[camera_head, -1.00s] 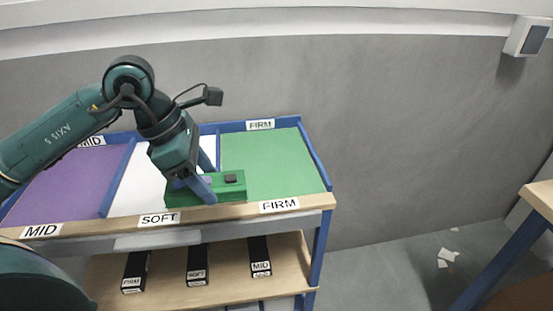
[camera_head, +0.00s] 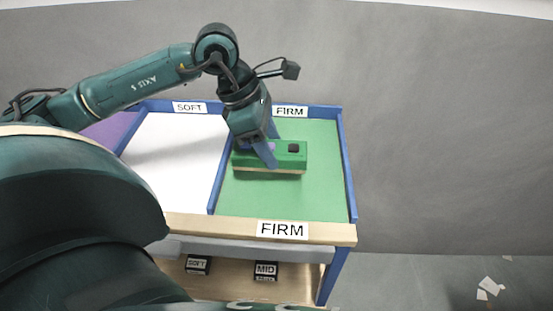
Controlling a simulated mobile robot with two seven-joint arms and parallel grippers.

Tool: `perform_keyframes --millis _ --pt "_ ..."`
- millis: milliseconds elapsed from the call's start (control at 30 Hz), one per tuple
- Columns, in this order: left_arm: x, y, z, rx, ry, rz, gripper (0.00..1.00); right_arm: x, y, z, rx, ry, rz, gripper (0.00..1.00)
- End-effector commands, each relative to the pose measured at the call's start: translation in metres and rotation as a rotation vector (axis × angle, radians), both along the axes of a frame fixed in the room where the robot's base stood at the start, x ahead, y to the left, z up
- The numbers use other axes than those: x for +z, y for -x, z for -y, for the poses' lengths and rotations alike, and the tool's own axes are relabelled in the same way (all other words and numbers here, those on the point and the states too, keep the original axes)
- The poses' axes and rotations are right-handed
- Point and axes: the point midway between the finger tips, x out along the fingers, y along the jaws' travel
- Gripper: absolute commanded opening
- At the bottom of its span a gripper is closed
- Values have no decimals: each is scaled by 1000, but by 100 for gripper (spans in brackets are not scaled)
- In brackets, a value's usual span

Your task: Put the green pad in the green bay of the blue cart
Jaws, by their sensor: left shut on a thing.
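The green pad (camera_head: 290,160), a green block with a dark patch on top and a pale lower edge, is over the left part of the green bay (camera_head: 300,200) of the blue cart (camera_head: 350,185). My left gripper (camera_head: 269,154) is shut on the pad's left part, fingers pointing down. A small purple patch shows beside the fingers. I cannot tell whether the pad touches the bay floor or hangs just above it. The bay has FIRM labels at its front and back. My right gripper is not in view.
A white bay (camera_head: 175,150) labelled SOFT lies left of a blue divider (camera_head: 218,185). A purple bay (camera_head: 108,130) is partly hidden by my arm. Black boxes marked SOFT (camera_head: 198,264) and MID (camera_head: 266,270) sit on the lower shelf. Paper scraps (camera_head: 490,287) lie on the floor.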

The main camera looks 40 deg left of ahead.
Motion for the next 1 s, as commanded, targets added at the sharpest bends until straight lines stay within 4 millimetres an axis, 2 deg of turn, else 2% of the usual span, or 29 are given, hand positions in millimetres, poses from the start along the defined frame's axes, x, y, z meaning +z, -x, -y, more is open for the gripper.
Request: perform_keyframes --millis 267,433,800,833,1000 --pt "-26 0 0 0 1 1 18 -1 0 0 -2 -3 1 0" --pt "-49 0 0 -1 1 0 18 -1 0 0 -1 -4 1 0" --pt "-55 -1 0 -1 1 4 18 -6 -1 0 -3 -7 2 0" --pt "-55 0 0 -1 1 2 53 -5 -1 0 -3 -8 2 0" --pt "-54 0 0 -1 0 2 67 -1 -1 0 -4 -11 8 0"
